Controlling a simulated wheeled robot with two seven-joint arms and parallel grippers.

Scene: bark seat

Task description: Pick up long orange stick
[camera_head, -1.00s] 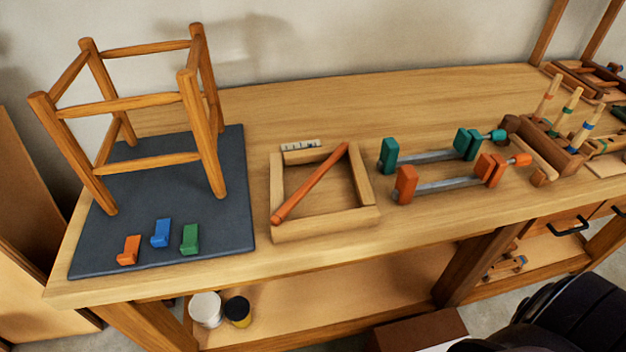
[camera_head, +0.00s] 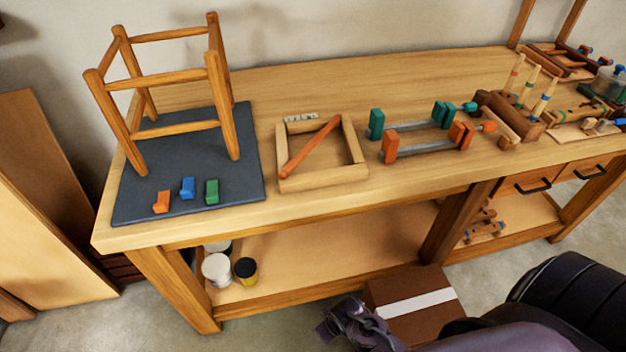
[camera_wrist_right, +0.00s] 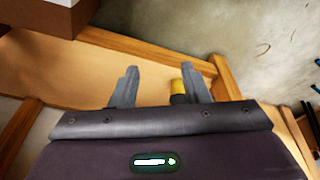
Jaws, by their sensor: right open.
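The long orange stick (camera_head: 311,146) lies diagonally across a square wooden frame tray (camera_head: 323,182) on the workbench. Its lower left end rests near the tray's front left corner, its other end near the back right. My right gripper (camera_head: 350,325) shows at the bottom of the head view, low in front of the bench and well away from the stick. In the right wrist view the right gripper (camera_wrist_right: 160,88) has its two fingers apart, with nothing held between them. My left gripper is in neither view.
A stool frame (camera_head: 180,78) stands on a dark mat (camera_head: 250,185) with orange, blue and green blocks. Green and orange clamps (camera_head: 390,147) lie right of the tray. A cardboard box (camera_head: 390,300) stands on the floor. Jars (camera_head: 216,268) stand on the lower shelf.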

